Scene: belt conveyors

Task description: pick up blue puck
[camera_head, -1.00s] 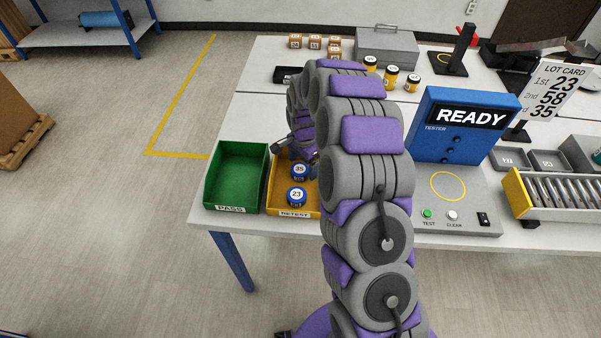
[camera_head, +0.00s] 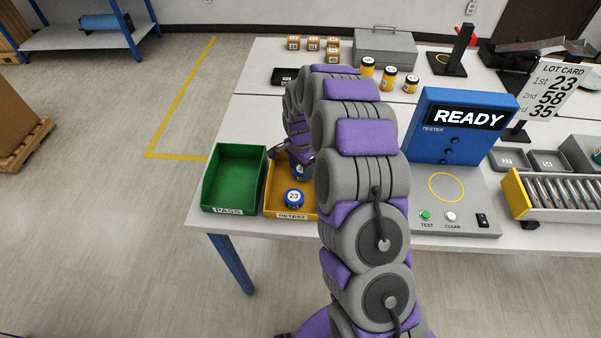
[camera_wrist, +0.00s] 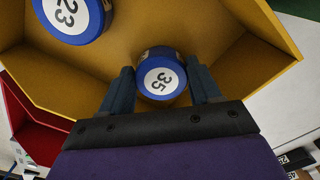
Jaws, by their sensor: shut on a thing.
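A blue puck marked 35 (camera_wrist: 161,78) sits between the two fingers of my gripper (camera_wrist: 161,86) in the wrist view, and the gripper is shut on it. In the head view this puck (camera_head: 300,172) is partly hidden by my gripper (camera_head: 302,160). A second blue puck marked 23 (camera_head: 294,197) lies nearer the front of the yellow RETEST bin (camera_head: 292,215). Puck 23 also shows at the upper left in the wrist view (camera_wrist: 70,15). Puck 35 is in or just above the same bin; I cannot tell if it touches the floor.
A green PASS bin (camera_head: 232,180) stands left of the yellow bin and looks empty. The blue tester (camera_head: 455,135) reading READY stands to the right, with a yellow ring on its plate. A lot card (camera_head: 560,90) lists 23, 58, 35. Yellow jars (camera_head: 389,76) stand farther back.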

